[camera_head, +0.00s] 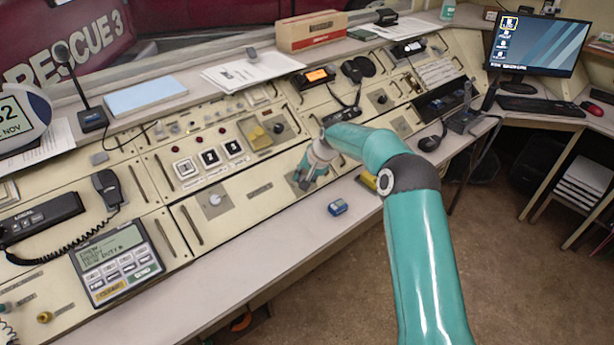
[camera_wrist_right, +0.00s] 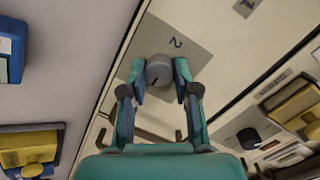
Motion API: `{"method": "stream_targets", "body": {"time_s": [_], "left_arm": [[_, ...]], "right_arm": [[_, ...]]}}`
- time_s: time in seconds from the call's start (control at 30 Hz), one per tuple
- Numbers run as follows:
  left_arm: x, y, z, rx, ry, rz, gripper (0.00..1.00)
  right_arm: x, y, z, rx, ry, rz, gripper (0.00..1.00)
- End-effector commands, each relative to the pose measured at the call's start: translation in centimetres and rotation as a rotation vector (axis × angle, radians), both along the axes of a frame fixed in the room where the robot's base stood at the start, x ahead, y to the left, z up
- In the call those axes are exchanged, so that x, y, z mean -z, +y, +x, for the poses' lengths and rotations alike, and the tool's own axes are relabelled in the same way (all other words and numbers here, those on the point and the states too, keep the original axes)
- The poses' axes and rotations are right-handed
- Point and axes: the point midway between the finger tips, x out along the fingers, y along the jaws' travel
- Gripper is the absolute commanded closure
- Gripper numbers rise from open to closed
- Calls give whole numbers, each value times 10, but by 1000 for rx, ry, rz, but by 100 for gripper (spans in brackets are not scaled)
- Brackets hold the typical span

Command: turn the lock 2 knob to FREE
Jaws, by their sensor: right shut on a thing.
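The lock 2 knob (camera_wrist_right: 159,70) is a round grey knob on a grey plate marked 2 (camera_wrist_right: 183,42). It sits between the two fingers of my right gripper (camera_wrist_right: 160,82), which is shut on it. A short dark mark on the knob's face points toward the lower left of the wrist view. In the head view my right gripper (camera_head: 306,172) is down at the sloping console front and mostly hides the knob. No FREE lettering is readable. My left gripper is not in view.
A similar knob (camera_head: 215,199) on a plate is left of my gripper. A small blue box (camera_head: 337,207) lies on the grey ledge (camera_head: 262,252), and a yellow item (camera_head: 366,181) lies beyond my forearm. Metal handles (camera_head: 192,225) stick up from the console panels.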

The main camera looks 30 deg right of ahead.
Motion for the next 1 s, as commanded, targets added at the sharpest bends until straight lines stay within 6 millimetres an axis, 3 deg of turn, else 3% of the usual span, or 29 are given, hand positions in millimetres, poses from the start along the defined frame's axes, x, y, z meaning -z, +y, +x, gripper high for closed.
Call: {"method": "stream_targets", "body": {"time_s": [0.37, 0.4, 0.57, 1.0], "left_arm": [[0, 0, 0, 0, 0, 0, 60], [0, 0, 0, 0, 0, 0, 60], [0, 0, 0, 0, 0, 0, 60], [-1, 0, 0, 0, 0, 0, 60]], "right_arm": [[-1, 0, 1, 8, -3, 5, 100], [-1, 0, 1, 8, -3, 6, 68], [-1, 0, 0, 7, -2, 5, 45], [-10, -2, -4, 8, -2, 3, 45]]}}
